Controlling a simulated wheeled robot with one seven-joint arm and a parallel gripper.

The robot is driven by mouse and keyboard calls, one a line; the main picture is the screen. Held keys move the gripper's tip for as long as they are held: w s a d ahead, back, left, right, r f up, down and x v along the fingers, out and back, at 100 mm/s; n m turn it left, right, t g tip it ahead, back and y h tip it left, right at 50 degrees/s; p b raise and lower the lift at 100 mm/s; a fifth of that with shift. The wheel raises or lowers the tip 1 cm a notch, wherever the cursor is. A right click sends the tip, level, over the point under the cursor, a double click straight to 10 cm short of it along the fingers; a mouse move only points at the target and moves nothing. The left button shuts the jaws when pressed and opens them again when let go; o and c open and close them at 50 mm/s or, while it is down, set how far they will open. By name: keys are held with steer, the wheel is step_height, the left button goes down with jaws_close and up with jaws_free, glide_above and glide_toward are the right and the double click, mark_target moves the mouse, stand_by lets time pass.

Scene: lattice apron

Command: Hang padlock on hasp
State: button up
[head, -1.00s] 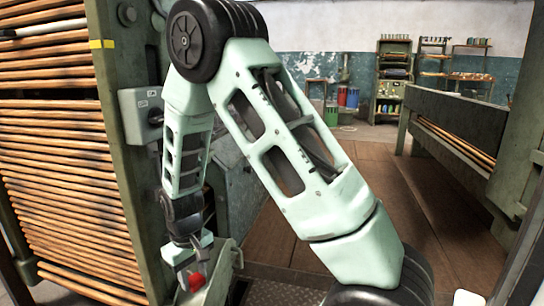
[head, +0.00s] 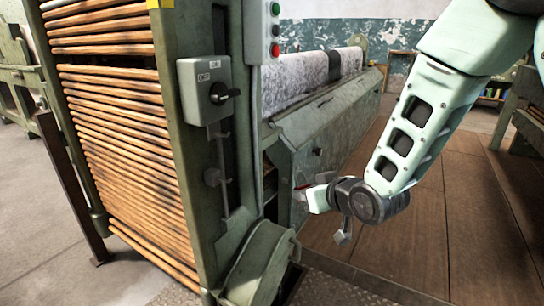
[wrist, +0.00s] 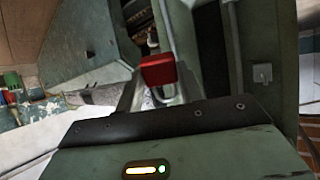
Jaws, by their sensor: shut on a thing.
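A red padlock (wrist: 158,68) shows in the wrist view, held between the two fingers of my gripper (wrist: 157,82). A pale metal loop shows just below its red body. In the head view my gripper (head: 308,194) is to the right of the green machine post, apart from it, and the padlock is mostly hidden there. A small dark bracket (head: 213,177) on the post, below the switch box, may be the hasp. It is left of my gripper. In the wrist view a small pale plate (wrist: 262,73) sits on a green panel; I cannot tell whether it is the same part.
A grey switch box (head: 205,90) with a black knob juts from the post. A rack of wooden rods (head: 125,140) stands left of it. A green curved guard (head: 258,265) stands low in front. Wooden floor (head: 420,240) is clear on the right.

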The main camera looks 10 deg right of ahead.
steer(key=s+a+r+n+t+y, duration=0.3)
steer(key=s+a+r+y, duration=0.3)
steer(key=a+r, duration=0.5)
steer(key=s+a+x, duration=0.1)
steer(key=x, duration=0.7)
steer(key=shift+w+a+p, duration=0.25)
steer(key=shift+a+p, duration=0.1)
steer(key=shift+f, duration=0.1)
stand_by(0.6)
steer(key=o, duration=1.2)
steer(key=shift+s, duration=0.1)
